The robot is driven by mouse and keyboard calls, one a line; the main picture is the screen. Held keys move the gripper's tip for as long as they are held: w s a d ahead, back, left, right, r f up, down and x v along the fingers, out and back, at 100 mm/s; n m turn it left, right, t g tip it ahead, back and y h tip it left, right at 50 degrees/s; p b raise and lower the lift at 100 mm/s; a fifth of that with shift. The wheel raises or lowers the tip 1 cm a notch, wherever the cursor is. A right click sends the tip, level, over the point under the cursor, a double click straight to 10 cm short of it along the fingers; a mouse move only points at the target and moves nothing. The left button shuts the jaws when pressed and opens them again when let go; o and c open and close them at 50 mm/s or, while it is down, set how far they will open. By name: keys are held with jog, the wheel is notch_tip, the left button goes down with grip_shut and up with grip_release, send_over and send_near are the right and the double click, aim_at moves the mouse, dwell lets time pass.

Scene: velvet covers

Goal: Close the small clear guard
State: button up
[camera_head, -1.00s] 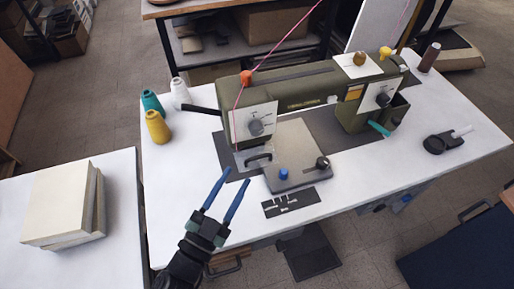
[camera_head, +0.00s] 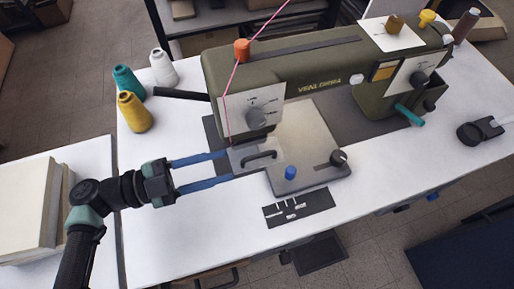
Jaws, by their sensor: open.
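The small clear guard (camera_head: 243,153) is at the needle end of the green sewing machine (camera_head: 290,62), below the dial plate. It is faint, and its exact edges and angle are hard to tell. A black curved handle (camera_head: 261,157) shows beside it, over the left edge of the machine's metal bed plate (camera_head: 302,135). My gripper (camera_head: 231,165) reaches in from the left with its two long blue fingers apart and nothing between them. The fingertips are just left of the handle; I cannot tell whether they touch the guard.
Yellow (camera_head: 134,112), teal (camera_head: 128,82) and white (camera_head: 163,67) thread cones stand at the back left. The white table (camera_head: 190,230) is clear at the front left.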

aim_at(243, 161)
jog(key=p+x, duration=0.1)
jog(key=x, duration=0.7)
jog(key=shift+d, duration=0.1)
jog(key=shift+c, duration=0.2)
grip_shut()
